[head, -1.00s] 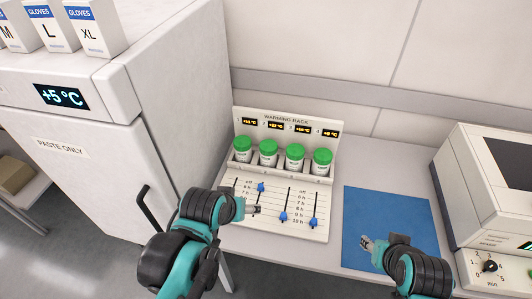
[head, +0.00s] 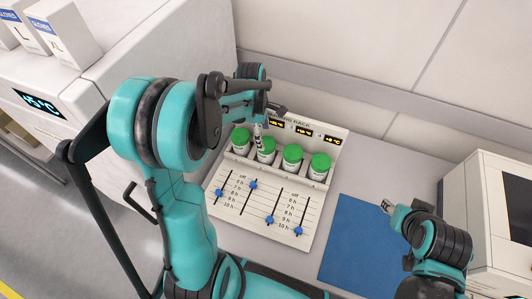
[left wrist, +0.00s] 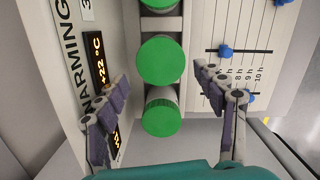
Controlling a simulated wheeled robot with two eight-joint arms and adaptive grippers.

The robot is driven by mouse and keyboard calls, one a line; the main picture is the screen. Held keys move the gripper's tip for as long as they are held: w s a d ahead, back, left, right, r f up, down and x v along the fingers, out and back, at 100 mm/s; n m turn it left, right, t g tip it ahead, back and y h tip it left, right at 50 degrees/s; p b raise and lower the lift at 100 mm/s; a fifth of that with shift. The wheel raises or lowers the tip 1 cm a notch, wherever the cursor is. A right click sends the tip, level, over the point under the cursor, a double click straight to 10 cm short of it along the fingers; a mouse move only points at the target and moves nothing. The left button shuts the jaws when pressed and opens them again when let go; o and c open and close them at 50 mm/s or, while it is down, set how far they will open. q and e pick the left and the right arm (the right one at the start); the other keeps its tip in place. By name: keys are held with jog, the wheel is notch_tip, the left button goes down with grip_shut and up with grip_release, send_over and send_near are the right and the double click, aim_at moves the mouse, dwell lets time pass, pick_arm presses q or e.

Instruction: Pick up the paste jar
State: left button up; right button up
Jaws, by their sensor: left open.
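Several white jars with green lids stand in a row in the warming rack (head: 262,205). From the left these include a first jar (head: 240,140), a second (head: 266,148), a third (head: 292,158) and a last one (head: 319,167). Their labels are too small to read. My left gripper (head: 268,124) is open and empty above the left part of the row. In the left wrist view its fingers (left wrist: 162,73) spread on either side of the row, with one green lid (left wrist: 166,58) between the fingertips. My right gripper (head: 387,205) is over the blue mat; its jaw state is unclear.
The rack's back panel carries small temperature displays (head: 304,131), and its sloped front has blue sliders (head: 270,220). A blue mat (head: 350,245) lies to the right, beside a white device (head: 490,200). A white cabinet (head: 120,70) stands at left.

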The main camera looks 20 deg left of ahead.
aim_at(265, 142)
pick_arm(q)
jog(key=f, duration=0.1)
jog(key=f+b, duration=0.1)
jog(key=f, duration=0.2)
jog(key=shift+w+d, duration=0.1)
jog(key=shift+d, duration=0.15)
jog(key=f+b, duration=0.1)
jog(key=f, duration=0.1)
jog(key=d+f+b, duration=0.1)
jog(key=f+b, duration=0.1)
jog(key=f, duration=0.1)
jog(key=c, duration=1.3)
